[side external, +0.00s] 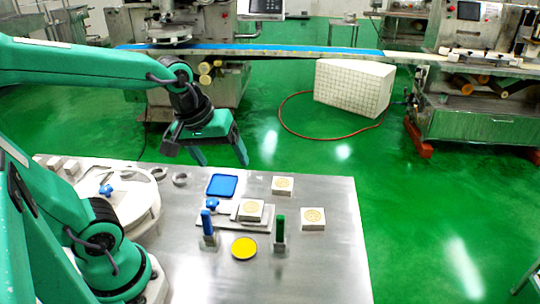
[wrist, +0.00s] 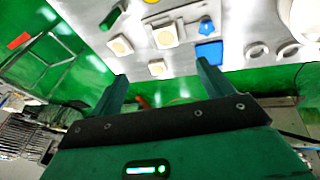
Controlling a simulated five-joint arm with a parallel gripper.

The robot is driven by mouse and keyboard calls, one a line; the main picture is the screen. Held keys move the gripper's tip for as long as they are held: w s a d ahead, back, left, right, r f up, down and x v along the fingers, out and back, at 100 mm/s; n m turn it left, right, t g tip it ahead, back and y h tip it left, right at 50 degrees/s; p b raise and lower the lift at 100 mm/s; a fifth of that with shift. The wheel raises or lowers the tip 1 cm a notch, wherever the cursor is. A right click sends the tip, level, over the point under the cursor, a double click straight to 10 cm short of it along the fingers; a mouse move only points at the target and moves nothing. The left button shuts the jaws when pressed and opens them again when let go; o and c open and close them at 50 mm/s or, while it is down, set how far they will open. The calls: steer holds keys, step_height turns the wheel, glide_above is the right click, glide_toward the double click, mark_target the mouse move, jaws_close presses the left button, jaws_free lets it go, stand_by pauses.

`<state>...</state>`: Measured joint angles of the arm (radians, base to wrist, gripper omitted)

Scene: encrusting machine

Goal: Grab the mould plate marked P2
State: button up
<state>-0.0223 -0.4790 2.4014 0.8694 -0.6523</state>
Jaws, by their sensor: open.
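Several pale square mould plates with round tan patterns lie on the steel table. One plate (side external: 283,186) is at the back, one (side external: 313,218) is at the right, and one (side external: 250,210) sits on a grey fixture. In the wrist view they show as the back plate (wrist: 157,67), the right plate (wrist: 120,45) and the fixture plate (wrist: 166,36). I cannot read any P2 marking. My gripper (side external: 223,161) is open and empty, raised behind the table's back edge. In the wrist view the back plate appears between my fingertips (wrist: 162,70), but apart from them.
Metal rings (side external: 180,180) and a round white piece (side external: 130,212) are at left. The table's right side is clear.

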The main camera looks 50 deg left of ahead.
steer(key=w+a+f+n+g, duration=0.1)
steer(key=w+f+n+g, duration=0.1)
steer(key=w+f+n, duration=0.5)
steer(key=n+g, duration=0.2)
steer(key=n, duration=1)
glide_above(251, 207)
steer(key=shift+w+f, duration=0.1)
steer(key=shift+f, duration=2.8)
steer(key=shift+f, duration=0.1)
steer(key=shift+f, duration=1.2)
steer(key=shift+f, duration=0.1)
steer(key=shift+f, duration=2.5)
